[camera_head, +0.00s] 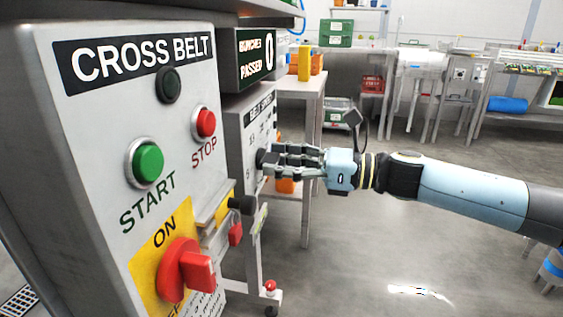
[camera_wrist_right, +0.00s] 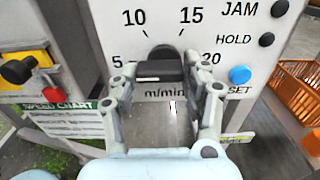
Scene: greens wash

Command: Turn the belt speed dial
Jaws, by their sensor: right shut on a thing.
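The belt speed dial (camera_wrist_right: 172,68) is a black knob on a pale panel, with 5, 10, 15 and 20 marks and "m/min" printed below it. My right gripper (camera_wrist_right: 170,84) is shut on the dial, one finger on each side of it. In the head view my right gripper (camera_head: 268,160) reaches in from the right to the belt speed panel (camera_head: 237,130), and its fingers mostly hide the dial. The dial's exact pointer position is hard to tell. My left gripper is not in view.
The cross belt box (camera_head: 95,120) stands close on the left, with a green START button (camera_head: 148,160), a red STOP button (camera_head: 206,122) and a red rotary switch (camera_head: 185,270). The right wrist view shows a blue button (camera_wrist_right: 240,75) and an orange crate (camera_wrist_right: 300,90) right of the dial.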

